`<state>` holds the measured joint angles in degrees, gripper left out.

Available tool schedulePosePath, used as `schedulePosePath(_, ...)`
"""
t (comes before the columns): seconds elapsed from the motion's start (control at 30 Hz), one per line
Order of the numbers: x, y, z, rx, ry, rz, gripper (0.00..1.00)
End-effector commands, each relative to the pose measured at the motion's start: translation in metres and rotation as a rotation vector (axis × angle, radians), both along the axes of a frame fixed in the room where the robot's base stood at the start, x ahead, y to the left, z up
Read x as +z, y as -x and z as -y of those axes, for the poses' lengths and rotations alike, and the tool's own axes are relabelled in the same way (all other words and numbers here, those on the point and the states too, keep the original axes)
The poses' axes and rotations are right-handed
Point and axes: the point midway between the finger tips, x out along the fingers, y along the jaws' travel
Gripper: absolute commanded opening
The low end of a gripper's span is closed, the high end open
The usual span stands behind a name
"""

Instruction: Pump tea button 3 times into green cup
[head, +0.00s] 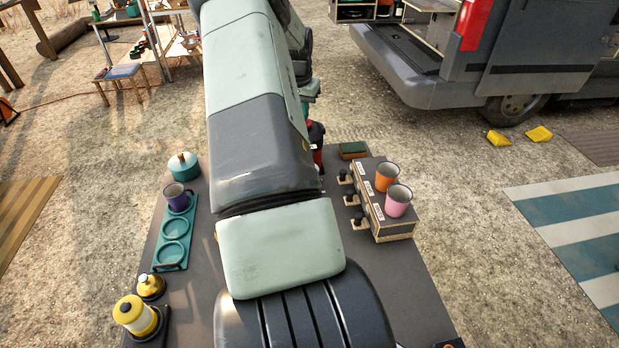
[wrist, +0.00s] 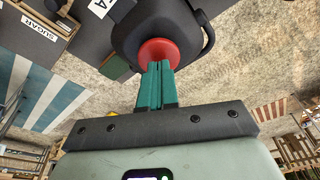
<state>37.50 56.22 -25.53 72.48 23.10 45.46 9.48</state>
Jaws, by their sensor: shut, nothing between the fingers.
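In the wrist view, my gripper (wrist: 156,70) has its two teal fingers closed together. Their tips are at a round red button (wrist: 158,49) on the black top of a pump flask (wrist: 135,30); I cannot tell whether they touch it or how far it is pressed. In the head view, a narrow dark and red part of the flask (head: 317,143) shows beside my arm, which hides the rest. I see no green cup in either view; the area behind my arm is hidden. A label ending in "A" (wrist: 100,6) shows beside the flask.
A purple cup (head: 176,197) stands on a teal ring tray (head: 172,250). A teal pot (head: 184,166) is behind it. Orange (head: 386,178) and pink (head: 398,202) cups stand on a wooden dispenser box (head: 392,232).

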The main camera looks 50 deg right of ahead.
Motion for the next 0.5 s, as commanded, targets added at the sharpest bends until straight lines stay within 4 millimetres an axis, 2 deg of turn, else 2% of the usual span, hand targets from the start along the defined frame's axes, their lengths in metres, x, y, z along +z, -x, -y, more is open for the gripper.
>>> schedulePosePath(0.5, -0.019, 0.001, 0.000, -0.001, -0.001, -0.001, 0.00)
